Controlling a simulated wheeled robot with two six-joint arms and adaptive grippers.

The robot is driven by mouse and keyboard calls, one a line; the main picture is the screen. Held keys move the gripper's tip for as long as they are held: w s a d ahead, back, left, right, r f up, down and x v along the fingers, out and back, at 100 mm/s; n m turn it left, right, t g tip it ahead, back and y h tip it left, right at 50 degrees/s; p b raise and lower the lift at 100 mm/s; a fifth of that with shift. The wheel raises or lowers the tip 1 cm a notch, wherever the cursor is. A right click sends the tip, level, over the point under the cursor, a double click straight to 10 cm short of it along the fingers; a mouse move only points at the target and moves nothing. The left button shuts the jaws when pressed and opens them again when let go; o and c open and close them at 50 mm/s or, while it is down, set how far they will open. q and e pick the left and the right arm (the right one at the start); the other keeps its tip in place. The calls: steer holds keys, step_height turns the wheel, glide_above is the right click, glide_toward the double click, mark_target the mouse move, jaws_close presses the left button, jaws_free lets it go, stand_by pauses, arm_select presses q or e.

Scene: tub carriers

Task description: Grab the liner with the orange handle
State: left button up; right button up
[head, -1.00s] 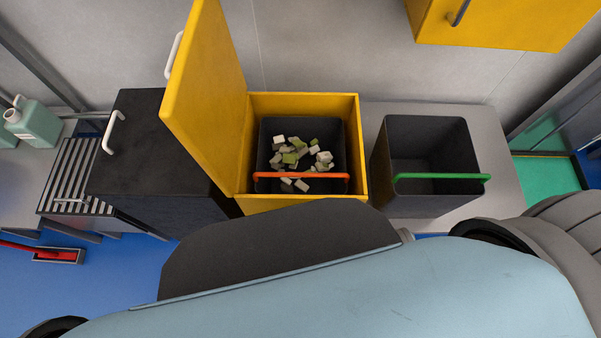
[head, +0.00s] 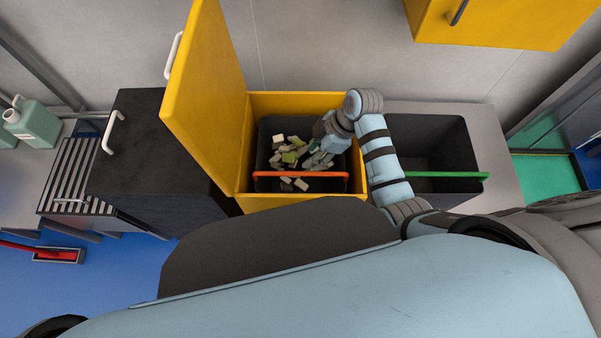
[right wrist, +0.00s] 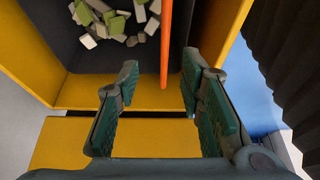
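The dark liner (head: 262,150) with the orange handle (head: 285,174) sits inside the yellow open box and holds several grey, white and green blocks. The handle lies across the liner's near side. My right gripper (head: 320,160) is over the right part of the liner, close to the handle. In the right wrist view the right gripper (right wrist: 160,75) is open and empty, with the orange handle (right wrist: 166,45) running between its fingertips in the picture. I cannot tell whether they touch. The arm hides part of the box's right wall. My left gripper is not in view.
The yellow box (head: 357,190) has its lid (head: 205,95) raised at the left. A second dark liner (head: 455,150) with a green handle (head: 445,175) stands to the right, partly behind my arm. A black cabinet (head: 150,150) stands left. A yellow cupboard (head: 490,25) hangs upper right.

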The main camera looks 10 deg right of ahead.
mark_target(302, 173)
steer(key=b+x, duration=0.1)
steer(key=x, duration=0.3)
steer(key=b+x, duration=0.1)
steer(key=x, duration=0.2)
steer(key=s+d+b+x, duration=0.1)
steer(key=x, duration=0.3)
steer(key=shift+a+f, duration=0.2)
steer(key=shift+f, duration=0.4)
steer(key=shift+f, duration=0.25)
jaws_close()
